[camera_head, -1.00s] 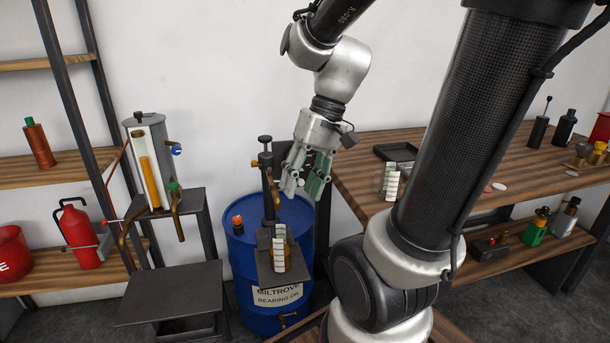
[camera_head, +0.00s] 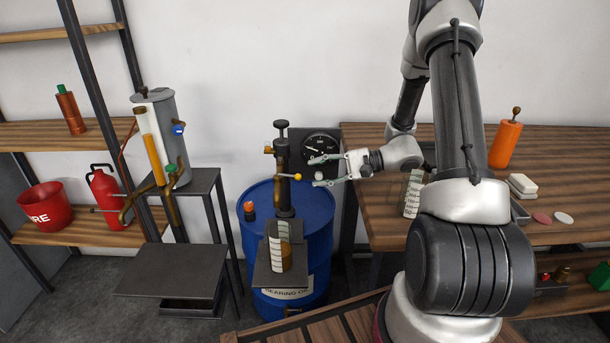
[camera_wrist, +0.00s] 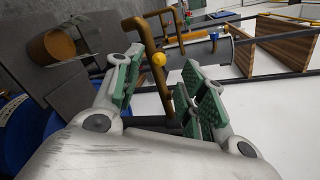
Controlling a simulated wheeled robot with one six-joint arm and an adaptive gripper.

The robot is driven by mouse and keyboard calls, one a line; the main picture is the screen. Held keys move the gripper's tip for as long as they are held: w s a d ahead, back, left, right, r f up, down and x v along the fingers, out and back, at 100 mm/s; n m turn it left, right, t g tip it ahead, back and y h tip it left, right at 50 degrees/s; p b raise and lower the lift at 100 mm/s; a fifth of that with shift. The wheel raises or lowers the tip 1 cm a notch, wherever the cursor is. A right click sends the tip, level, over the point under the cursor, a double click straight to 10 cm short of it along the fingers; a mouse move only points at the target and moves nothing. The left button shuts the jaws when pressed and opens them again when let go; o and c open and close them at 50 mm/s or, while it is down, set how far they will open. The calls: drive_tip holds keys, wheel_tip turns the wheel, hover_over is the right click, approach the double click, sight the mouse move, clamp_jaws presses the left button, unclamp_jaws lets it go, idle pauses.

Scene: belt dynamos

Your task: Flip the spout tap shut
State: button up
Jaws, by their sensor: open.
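The spout tap's lever ends in a yellow ball (camera_head: 297,176) on the dark hand pump (camera_head: 283,165) that stands on the blue oil drum (camera_head: 318,225). My gripper (camera_head: 315,172) is level, pointing left, just right of the ball, its fingers spread above and below. In the wrist view the yellow ball (camera_wrist: 159,58) appears between the open fingertips (camera_wrist: 160,66), in front of a brass pipe (camera_wrist: 148,35). I cannot tell whether a finger touches the ball. A clear measuring jug (camera_head: 280,250) with brown oil stands on the small shelf below the pump.
A round gauge (camera_head: 321,146) sits behind the gripper. A grey tank (camera_head: 158,130) with brass piping stands left on a dark stand. The wooden bench (camera_head: 450,215) on the right holds another measuring jug (camera_head: 412,195) and an orange bottle (camera_head: 504,140).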

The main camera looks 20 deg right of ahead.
sight(298, 177)
drive_tip(key=x, duration=0.6)
drive_tip(key=shift+a, duration=0.1)
clamp_jaws()
